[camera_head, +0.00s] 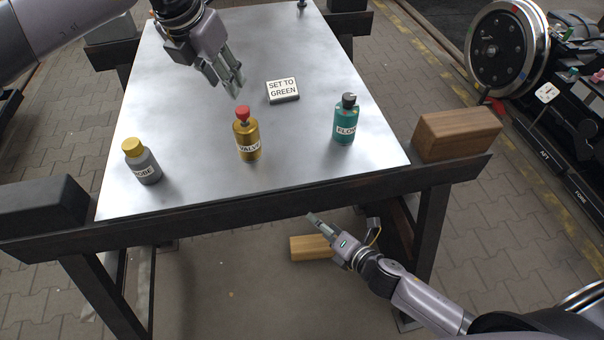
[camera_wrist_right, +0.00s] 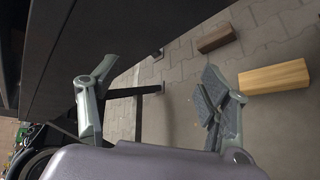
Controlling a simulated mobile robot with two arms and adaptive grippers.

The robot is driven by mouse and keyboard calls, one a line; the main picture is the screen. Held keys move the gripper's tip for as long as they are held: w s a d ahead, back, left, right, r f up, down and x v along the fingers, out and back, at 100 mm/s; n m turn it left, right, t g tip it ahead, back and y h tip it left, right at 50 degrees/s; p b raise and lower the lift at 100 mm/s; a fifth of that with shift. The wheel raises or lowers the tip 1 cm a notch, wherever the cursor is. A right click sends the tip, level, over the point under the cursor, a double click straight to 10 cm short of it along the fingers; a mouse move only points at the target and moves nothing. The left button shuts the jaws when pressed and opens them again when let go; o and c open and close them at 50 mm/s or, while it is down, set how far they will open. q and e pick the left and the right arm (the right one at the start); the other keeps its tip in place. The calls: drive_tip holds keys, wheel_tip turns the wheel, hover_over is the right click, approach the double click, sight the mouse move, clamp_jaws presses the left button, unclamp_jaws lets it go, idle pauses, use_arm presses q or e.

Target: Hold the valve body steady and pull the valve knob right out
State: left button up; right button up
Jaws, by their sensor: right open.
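My right gripper (camera_head: 312,218) is at the table's front edge, below and right of the valve. In the right wrist view, my right gripper (camera_wrist_right: 150,85) is open with nothing between its fingers.
A grey bottle with a yellow cap (camera_head: 145,165) stands left of the valve, and a green "FLOW" bottle (camera_head: 345,125) stands right. A "SET TO GREEN" block (camera_head: 283,91) lies behind. A dark front beam (camera_head: 240,205) and a wooden block (camera_head: 455,135) border the table.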

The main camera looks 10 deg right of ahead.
sight(254, 138)
drive_tip(key=s+a+r+n+t+y, duration=0.15)
drive_tip(key=a+r+n, duration=0.35)
drive_tip(key=r, duration=0.5)
drive_tip(key=w+a+r+n+t+y, duration=0.1)
drive_tip(key=a+r+n+y, duration=0.15)
drive_tip(key=r+n, duration=0.6)
drive_tip(key=shift+n, duration=0.35)
drive_tip(key=w+a+r, duration=0.1)
drive_tip(key=w+a, duration=0.1)
drive_tip(key=w, duration=0.3)
drive_tip(key=w+a+r, duration=0.1)
drive_tip(key=w+a, duration=0.1)
drive_tip(key=w, duration=0.3)
drive_tip(key=w+a+r, duration=0.1)
drive_tip(key=w+a, duration=0.2)
drive_tip(key=w, duration=0.3)
drive_tip(key=shift+a+r, duration=0.1)
drive_tip(key=shift+r, duration=0.25)
drive_tip(key=shift+c, duration=0.6)
